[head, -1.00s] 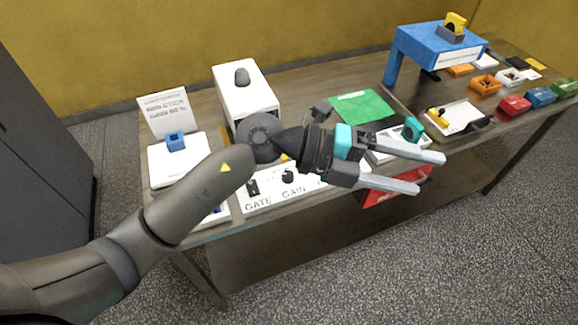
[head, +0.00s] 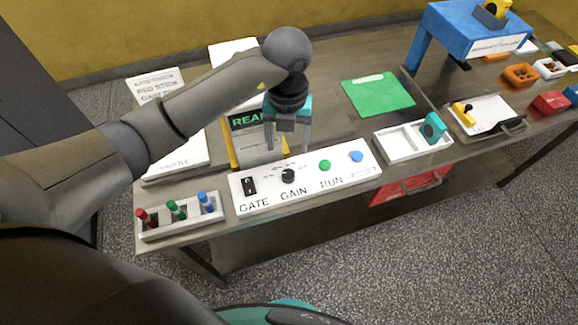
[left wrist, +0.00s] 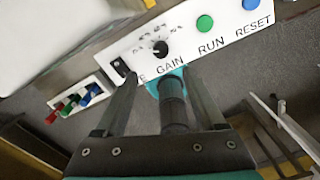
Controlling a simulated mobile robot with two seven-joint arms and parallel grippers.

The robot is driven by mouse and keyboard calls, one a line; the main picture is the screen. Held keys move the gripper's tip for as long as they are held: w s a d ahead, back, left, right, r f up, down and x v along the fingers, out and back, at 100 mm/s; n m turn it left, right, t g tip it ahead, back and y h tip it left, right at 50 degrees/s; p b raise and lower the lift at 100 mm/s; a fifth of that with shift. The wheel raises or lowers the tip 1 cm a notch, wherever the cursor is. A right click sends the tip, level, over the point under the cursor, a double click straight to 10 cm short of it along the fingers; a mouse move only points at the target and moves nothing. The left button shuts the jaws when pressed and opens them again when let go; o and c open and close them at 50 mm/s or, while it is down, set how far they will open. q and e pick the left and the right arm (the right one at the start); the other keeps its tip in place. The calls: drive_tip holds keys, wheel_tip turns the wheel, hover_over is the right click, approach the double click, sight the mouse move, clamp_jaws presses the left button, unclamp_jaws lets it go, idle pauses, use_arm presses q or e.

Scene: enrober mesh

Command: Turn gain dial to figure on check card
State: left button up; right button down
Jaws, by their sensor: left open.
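The GAIN dial (head: 288,176) is a small black knob on the white control panel (head: 306,193), between the GATE switch and RUN button. It also shows in the left wrist view (left wrist: 160,48), with scale marks around it too small to read. My left gripper (head: 287,146) points down, open and empty, above and behind the panel in the head view. Its fingers also show in the left wrist view (left wrist: 160,80), apart, with the dial beyond them. The check card (head: 157,86) stands at the back left; it reads RED STICK and GAIN, its figure unreadable. My right gripper does not show.
A READY display (head: 246,120) stands behind the panel, partly hidden by my left arm. A rack of red, green and blue sticks (head: 181,226) sits to the panel's left. A white tray (head: 400,146) and a green sheet (head: 378,95) lie to its right.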

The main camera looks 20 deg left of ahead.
sight(288, 174)
use_arm(q)
wheel_tip(288, 174, down, 12)
idle(0.4)
clamp_jaws()
idle(0.5)
